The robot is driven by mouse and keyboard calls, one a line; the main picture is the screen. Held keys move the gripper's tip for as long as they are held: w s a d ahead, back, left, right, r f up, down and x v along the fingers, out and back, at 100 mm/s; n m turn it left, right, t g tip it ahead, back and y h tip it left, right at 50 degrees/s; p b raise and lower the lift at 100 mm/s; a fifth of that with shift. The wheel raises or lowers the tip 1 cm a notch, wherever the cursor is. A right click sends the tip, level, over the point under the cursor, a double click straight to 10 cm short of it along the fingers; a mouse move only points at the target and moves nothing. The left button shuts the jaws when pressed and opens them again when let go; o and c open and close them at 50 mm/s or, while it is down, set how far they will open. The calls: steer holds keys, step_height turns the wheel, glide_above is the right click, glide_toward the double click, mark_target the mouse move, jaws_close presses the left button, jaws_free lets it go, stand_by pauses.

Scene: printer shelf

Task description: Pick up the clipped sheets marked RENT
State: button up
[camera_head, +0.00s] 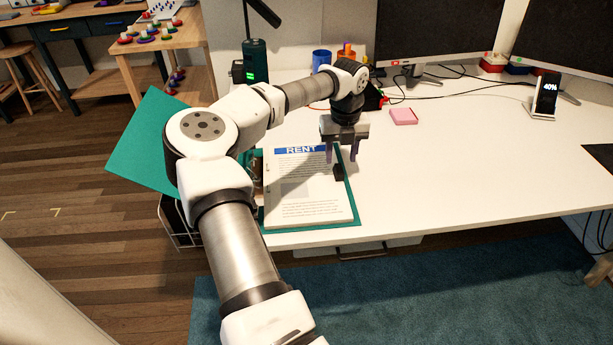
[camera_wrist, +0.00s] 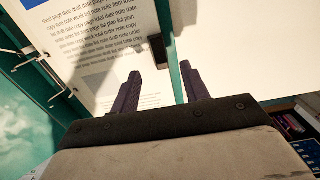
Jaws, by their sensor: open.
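The clipped sheets marked RENT (camera_head: 303,190) are a white stack with a blue RENT header, lying on a teal board (camera_head: 352,200) on the white desk near its front left edge. A black clip (camera_head: 338,172) sits on the right edge of the stack. My gripper (camera_head: 341,158) is open and empty above the stack's right side, close to the clip. In the wrist view the printed sheets (camera_wrist: 95,45) fill the upper left, and the black clip (camera_wrist: 157,48) lies ahead of my two open fingers (camera_wrist: 160,90). I cannot tell the exact height of the fingers.
The desk (camera_head: 460,170) is clear to the right. Behind stand a blue cup (camera_head: 321,60), monitors (camera_head: 440,30), cables, a pink block (camera_head: 404,116) and a phone on a stand (camera_head: 545,95). A dark green lamp base (camera_head: 255,60) stands at the back left.

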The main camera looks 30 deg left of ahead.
mark_target(339, 169)
steer(key=shift+w+a+f+p, duration=0.15)
steer(key=shift+f+p, duration=0.3)
steer(key=shift+f, duration=0.9)
steer(key=shift+w+a+f+p, duration=0.15)
steer(key=shift+f+p, duration=0.25)
steer(key=shift+f, duration=0.9)
steer(key=shift+d, duration=0.1)
jaws_close()
